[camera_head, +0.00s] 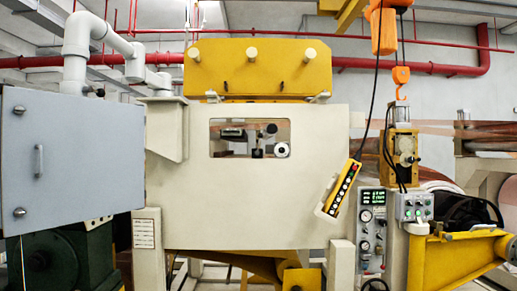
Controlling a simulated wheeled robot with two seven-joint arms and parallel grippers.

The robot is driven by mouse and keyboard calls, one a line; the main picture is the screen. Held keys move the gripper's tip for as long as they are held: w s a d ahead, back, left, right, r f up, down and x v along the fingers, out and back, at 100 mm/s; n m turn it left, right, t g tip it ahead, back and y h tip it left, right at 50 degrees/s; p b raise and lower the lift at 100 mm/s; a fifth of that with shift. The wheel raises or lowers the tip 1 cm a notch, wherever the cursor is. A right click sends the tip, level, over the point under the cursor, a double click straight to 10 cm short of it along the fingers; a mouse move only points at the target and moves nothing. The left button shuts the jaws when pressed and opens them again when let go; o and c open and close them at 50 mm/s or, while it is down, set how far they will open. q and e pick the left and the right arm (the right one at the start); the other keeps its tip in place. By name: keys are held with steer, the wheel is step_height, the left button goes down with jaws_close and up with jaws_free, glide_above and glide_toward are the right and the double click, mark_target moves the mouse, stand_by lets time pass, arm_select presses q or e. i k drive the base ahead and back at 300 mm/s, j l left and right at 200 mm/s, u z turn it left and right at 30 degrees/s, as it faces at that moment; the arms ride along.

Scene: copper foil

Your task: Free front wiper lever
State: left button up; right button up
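No part is clearly identifiable as the front wiper lever. A cream machine panel (220,205) fills the middle of the head view. Its rectangular window shows a dark mechanism (257,152) and a pale round roller end (282,150), too small to make out well. Small pale lever-like fittings stand on the panel's top edge, one at the left (213,96) and one at the right (319,97). I cannot tell whether any of these is the wiper lever. Neither of my grippers is in view.
A grey cabinet door (70,160) stands at the left. A yellow pendant with buttons (343,188) hangs before the panel's right side. An orange hoist hook (401,75) hangs at the upper right. A gauge box (372,225) and yellow frame (440,262) stand at the lower right.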

mark_target(260, 136)
steer(key=i+j, duration=0.25)
steer(key=i, duration=0.2)
steer(key=i+j, duration=0.2)
steer(key=i, duration=0.3)
steer(key=i+j, duration=0.25)
steer(key=i, duration=0.2)
steer(key=i+j, duration=0.25)
steer(key=i, duration=0.25)
steer(key=i+j, duration=0.2)
steer(key=i, duration=0.25)
steer(key=z, duration=0.05)
